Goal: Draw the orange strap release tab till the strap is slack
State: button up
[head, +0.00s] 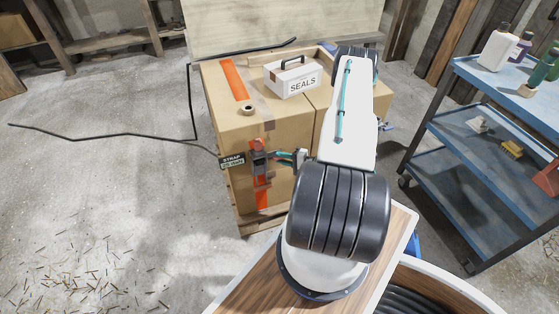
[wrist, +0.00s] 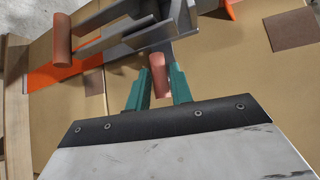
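The orange strap (head: 262,196) runs over the top and down the front of a cardboard carton, through a grey ratchet buckle (head: 261,163). In the wrist view the buckle (wrist: 125,25) lies ahead of my gripper, with a copper-orange grip (wrist: 62,40) at its left end. The release tab (wrist: 160,78), a small copper-orange piece, stands out from the buckle between my teal fingers. My gripper (head: 284,158) is at the right side of the buckle; in the wrist view its fingers (wrist: 160,88) look closed against both sides of the tab. Whether the strap is taut is hard to tell.
A blue cart (head: 480,130) with bottles stands at right. Open floor (head: 110,190) lies at left.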

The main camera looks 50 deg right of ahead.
grip_shut()
jog(key=shift+s+a, duration=0.1)
jog(key=shift+s, duration=0.05)
jog(key=shift+s+a, duration=0.2)
jog(key=shift+s, duration=0.15)
jog(key=shift+w+d, duration=0.1)
jog(key=shift+w, duration=0.05)
jog(key=shift+w+d, duration=0.2)
jog(key=shift+w, duration=0.1)
jog(key=o, duration=0.8)
grip_release()
